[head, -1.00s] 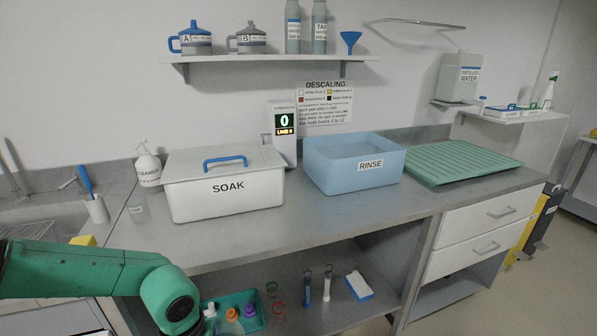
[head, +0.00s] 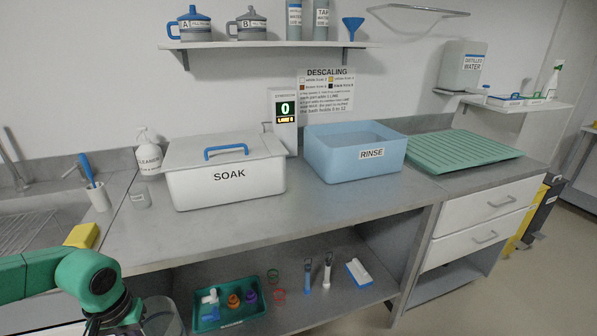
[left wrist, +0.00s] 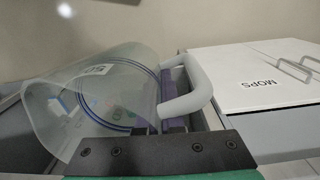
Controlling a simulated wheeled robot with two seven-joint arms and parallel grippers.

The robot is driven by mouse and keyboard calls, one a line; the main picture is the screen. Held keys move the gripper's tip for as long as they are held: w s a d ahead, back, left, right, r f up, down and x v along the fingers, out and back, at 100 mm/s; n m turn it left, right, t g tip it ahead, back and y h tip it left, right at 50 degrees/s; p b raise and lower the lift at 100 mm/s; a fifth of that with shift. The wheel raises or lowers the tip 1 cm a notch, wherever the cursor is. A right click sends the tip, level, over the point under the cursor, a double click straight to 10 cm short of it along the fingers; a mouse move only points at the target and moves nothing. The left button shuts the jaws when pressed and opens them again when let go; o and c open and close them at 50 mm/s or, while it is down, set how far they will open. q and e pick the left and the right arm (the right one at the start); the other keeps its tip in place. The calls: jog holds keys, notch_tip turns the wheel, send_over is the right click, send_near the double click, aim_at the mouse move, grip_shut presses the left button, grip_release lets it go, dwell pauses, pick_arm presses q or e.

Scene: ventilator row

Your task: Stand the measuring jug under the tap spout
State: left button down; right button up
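The measuring jug (head: 165,318) is a clear, see-through vessel, cut off by the bottom edge of the head view. In the left wrist view the jug (left wrist: 95,100) shows its wide mouth, a blue ring and a pale handle (left wrist: 200,85). My left gripper (head: 112,318) is beside the jug in front of the counter. In the wrist view its fingers (left wrist: 180,105) are at the handle and appear closed on it. The grey tap (head: 12,165) stands at the sink on the far left; its spout end is not clear. My right gripper is not in view.
The sink (head: 40,220) is at the left, with a yellow sponge (head: 82,236), a brush holder (head: 98,197) and a small beaker (head: 140,198) near it. The SOAK box (head: 230,185) and RINSE tub (head: 350,155) stand on the counter. A green tray (head: 228,303) is on the lower shelf.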

pick_arm(q)
jog(key=s+a+f+n, duration=0.1)
jog(key=s+f, duration=0.2)
jog(key=s, duration=0.1)
jog(key=w+d+r+m+p, duration=0.1)
jog(key=d+m, duration=0.1)
jog(key=d, duration=0.6)
jog(key=w+d+r+m+p, duration=0.1)
jog(key=w+d+m, duration=0.1)
jog(key=d, duration=0.5)
jog(key=shift+w+d, duration=0.3)
jog(key=shift+d, duration=0.05)
jog(key=shift+d+f, duration=0.1)
jog(key=shift+w, duration=0.1)
